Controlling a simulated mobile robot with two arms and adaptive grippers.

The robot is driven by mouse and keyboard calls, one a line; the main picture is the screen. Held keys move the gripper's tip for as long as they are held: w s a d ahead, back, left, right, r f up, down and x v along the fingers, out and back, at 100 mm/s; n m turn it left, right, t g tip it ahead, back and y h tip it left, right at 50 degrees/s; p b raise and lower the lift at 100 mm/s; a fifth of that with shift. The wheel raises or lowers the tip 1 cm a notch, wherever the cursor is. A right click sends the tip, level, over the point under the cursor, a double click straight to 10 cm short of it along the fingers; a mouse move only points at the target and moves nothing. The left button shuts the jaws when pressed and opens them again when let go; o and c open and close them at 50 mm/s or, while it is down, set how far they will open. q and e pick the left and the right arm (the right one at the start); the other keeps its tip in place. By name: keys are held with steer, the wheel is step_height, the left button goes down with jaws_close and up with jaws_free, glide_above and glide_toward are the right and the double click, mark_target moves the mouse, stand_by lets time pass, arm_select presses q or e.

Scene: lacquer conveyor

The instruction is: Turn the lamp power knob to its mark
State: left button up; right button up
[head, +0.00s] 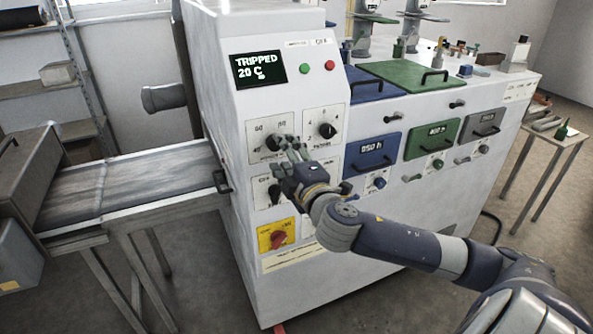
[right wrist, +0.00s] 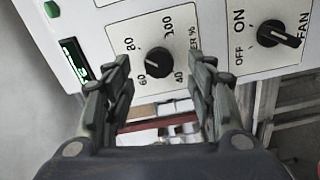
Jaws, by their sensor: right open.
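The lamp power knob (right wrist: 158,62) is a round black knob on a white plate with a scale around it, reading 40, 60, 80 and 100 in the right wrist view. In the head view the knob (head: 273,143) is partly covered by my gripper. My right gripper (head: 287,150) is in front of the panel, at the lower right of the knob in the head view. In the right wrist view its two open fingers (right wrist: 163,74) stand on either side below the knob, with nothing between them. I cannot tell whether they touch the panel. My left gripper is not in view.
The fan knob (right wrist: 278,34) sits beside the lamp knob plate. Another black knob (head: 327,130) is to its right in the head view. A yellow plate with a red switch (head: 278,238) is below. The display (head: 258,69) reads TRIPPED. A conveyor (head: 150,180) extends left.

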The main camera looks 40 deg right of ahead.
steer(key=v, duration=0.7)
steer(key=shift+s, duration=0.25)
